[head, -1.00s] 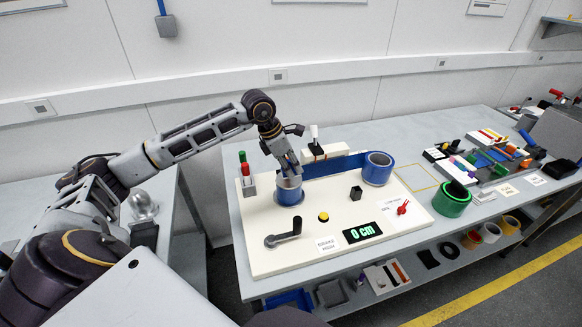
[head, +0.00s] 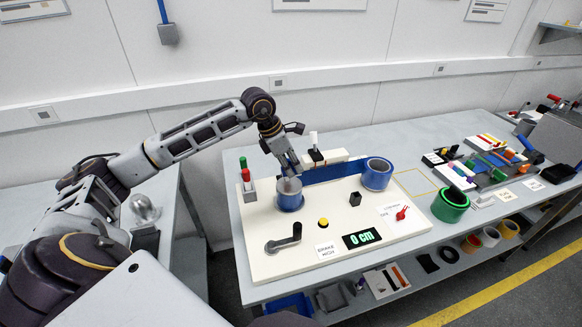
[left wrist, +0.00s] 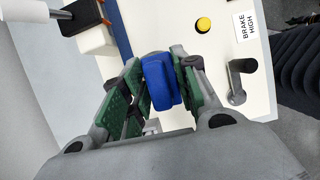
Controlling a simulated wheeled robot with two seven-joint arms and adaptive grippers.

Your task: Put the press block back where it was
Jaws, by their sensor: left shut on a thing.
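In the left wrist view the blue piece (left wrist: 159,80) sits between the green finger pads (left wrist: 158,92). I cannot tell whether it touches the board. A black block with a white upright handle (head: 315,154) stands behind, by a white block; I cannot tell for sure which thing is the press block. A small black block (head: 355,199) stands mid-board. My right gripper is not in view.

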